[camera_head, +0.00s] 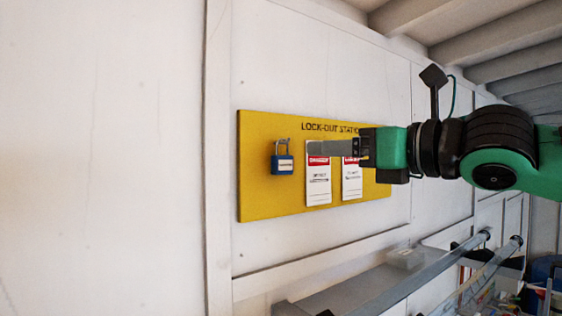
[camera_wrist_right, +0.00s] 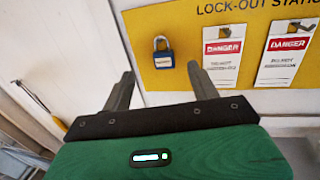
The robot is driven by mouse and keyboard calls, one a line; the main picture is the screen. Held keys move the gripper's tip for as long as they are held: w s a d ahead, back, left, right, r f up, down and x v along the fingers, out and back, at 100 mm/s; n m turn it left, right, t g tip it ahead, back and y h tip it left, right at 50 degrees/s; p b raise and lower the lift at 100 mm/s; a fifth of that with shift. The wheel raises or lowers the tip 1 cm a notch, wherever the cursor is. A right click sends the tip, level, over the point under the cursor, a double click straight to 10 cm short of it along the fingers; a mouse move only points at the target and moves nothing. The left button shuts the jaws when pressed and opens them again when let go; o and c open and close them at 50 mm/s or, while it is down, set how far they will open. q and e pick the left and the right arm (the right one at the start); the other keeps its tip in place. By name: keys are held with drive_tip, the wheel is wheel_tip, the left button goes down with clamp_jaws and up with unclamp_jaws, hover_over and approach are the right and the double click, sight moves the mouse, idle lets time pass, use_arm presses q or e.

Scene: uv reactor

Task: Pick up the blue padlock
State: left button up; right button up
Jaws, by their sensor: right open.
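The blue padlock (camera_head: 282,165) hangs by its shackle on the left part of the yellow lock-out board (camera_head: 255,205). It also shows in the right wrist view (camera_wrist_right: 163,59), ahead of my fingers and between their lines. My right gripper (camera_head: 318,148) comes in from the right and its fingers point left toward the padlock, in front of the tags. In the right wrist view my right gripper (camera_wrist_right: 160,85) is open, with nothing between its two fingers. The padlock is apart from the fingers. My left gripper is not in view.
Two red and white danger tags (camera_head: 318,187) (camera_head: 352,185) hang on the board right of the padlock. Metal rails (camera_head: 425,278) run below the board on the right. The white wall (camera_head: 110,150) left of the board is bare.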

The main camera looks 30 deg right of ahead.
sight(280, 165)
drive_tip(key=shift+f+x, duration=0.1)
drive_tip(key=shift+x, duration=1.85)
drive_tip(key=shift+f+x, duration=0.15)
drive_tip(key=shift+x, duration=1.85)
drive_tip(key=shift+w, duration=0.95)
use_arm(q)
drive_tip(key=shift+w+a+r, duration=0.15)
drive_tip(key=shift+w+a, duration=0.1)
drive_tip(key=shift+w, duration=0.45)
use_arm(e)
drive_tip(key=c, duration=1.1)
